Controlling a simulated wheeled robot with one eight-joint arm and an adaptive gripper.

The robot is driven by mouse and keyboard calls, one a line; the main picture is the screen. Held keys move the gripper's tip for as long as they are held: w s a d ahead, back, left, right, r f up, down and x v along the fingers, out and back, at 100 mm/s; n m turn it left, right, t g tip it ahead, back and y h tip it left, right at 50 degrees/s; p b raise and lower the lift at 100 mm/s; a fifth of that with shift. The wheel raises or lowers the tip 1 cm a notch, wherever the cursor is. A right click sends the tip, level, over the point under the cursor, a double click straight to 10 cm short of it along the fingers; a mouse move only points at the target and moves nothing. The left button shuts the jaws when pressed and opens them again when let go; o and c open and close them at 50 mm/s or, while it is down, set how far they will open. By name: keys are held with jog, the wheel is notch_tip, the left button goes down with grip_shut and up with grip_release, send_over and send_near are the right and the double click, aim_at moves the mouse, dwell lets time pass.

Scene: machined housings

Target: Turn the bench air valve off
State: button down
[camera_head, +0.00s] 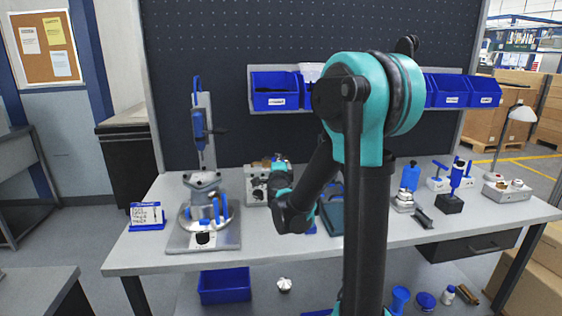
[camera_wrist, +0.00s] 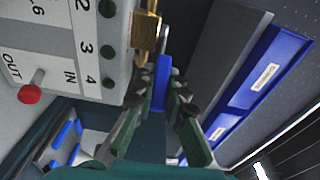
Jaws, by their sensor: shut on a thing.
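The bench air valve is a brass fitting (camera_wrist: 148,38) on the side of a light grey box (camera_wrist: 55,35) marked with numbers, IN and OUT. Its blue lever (camera_wrist: 163,72) runs roughly along the brass body in the wrist view. My gripper (camera_wrist: 162,100) is shut on the blue lever, with one dark finger on each side of it. In the head view the grey box (camera_head: 255,186) stands at the back of the bench. My wrist and arm cover the lever and gripper there.
A red knob (camera_wrist: 30,94) sticks out of the grey box. A drill-press-like stand (camera_head: 203,240) is to the left on the bench (camera_head: 300,250). Blue bins (camera_head: 274,92) line the shelf above. Several small blue-handled tools stand at the right.

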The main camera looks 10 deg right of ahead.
jog(key=shift+s+a+m+g+h, duration=0.2)
jog(key=shift+a+m+g+h, duration=0.35)
jog(key=shift+m+h, duration=0.7)
jog(key=shift+s+a+m+g+h, duration=0.2)
jog(key=shift+a+m+g+h, duration=0.4)
jog(key=shift+h, duration=1.1)
jog(key=shift+s+a+m+g+h, duration=0.3)
jog(key=shift+m+g+h, duration=0.35)
jog(key=shift+m+h, duration=0.7)
jog(key=shift+w, duration=0.1)
jog(key=c, duration=1.8)
grip_release()
jog(key=shift+a, duration=0.1)
jog(key=v, duration=1.2)
